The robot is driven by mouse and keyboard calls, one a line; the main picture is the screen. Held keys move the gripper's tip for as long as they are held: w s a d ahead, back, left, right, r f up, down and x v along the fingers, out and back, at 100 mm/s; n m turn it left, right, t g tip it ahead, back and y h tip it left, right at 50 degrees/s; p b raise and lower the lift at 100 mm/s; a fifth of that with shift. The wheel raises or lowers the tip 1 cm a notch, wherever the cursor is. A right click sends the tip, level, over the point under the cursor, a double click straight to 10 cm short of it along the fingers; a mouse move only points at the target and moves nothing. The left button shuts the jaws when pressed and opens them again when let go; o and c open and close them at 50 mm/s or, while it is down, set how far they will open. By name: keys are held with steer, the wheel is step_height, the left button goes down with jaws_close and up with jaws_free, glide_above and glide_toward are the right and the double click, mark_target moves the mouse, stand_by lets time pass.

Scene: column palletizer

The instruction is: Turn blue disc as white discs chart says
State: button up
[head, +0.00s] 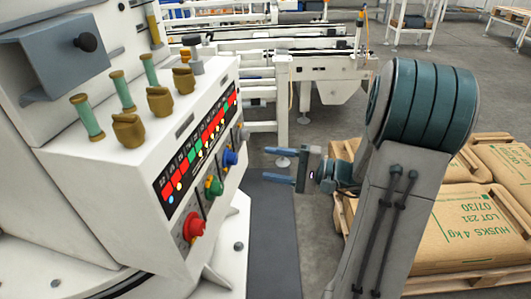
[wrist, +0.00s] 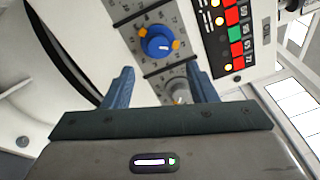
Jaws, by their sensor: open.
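The blue disc (head: 230,158) is a round knob on the slanted face of the white console. In the wrist view the blue disc (wrist: 157,43) has a small pale mark on its face and orange spots at two sides, on a grey plate with tick marks. The chart (head: 197,146) is a black strip with red and green tiles and rows of small white and yellow discs; part of the chart (wrist: 234,34) shows in the wrist view, its signs too small to read. My gripper (head: 266,164) is open and empty, to the right of the blue disc and apart from it.
A green knob (head: 213,187) and a red knob (head: 194,226) sit below the blue disc. A grey knob (wrist: 178,91) lies between my fingers' directions in the wrist view. Brown levers (head: 128,130) stand on the console top. Sacks (head: 460,225) lie on a pallet at right.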

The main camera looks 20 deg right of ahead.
steer(key=v, duration=0.5)
steer(key=shift+d+p, duration=0.1)
steer(key=shift+p, duration=0.2)
steer(key=s+a+r+n+g+h+p, duration=0.55)
steer(key=s+a+r+g+p, duration=0.45)
steer(key=a+p, duration=0.35)
steer(key=s+r+n+t+h+p, duration=0.1)
steer(key=s+r+n+h+p, duration=0.1)
steer(key=r+h+p, duration=0.3)
steer(key=s+r+n+t+h+p, duration=0.2)
steer(key=r+h+p, duration=0.3)
steer(key=r+p, duration=0.4)
step_height(320, 180, up, 3)
steer(key=shift+s+r+t, duration=0.1)
steer(key=shift+s+t, duration=0.2)
steer(key=shift+a+h, duration=0.15)
steer(key=shift+h, duration=0.1)
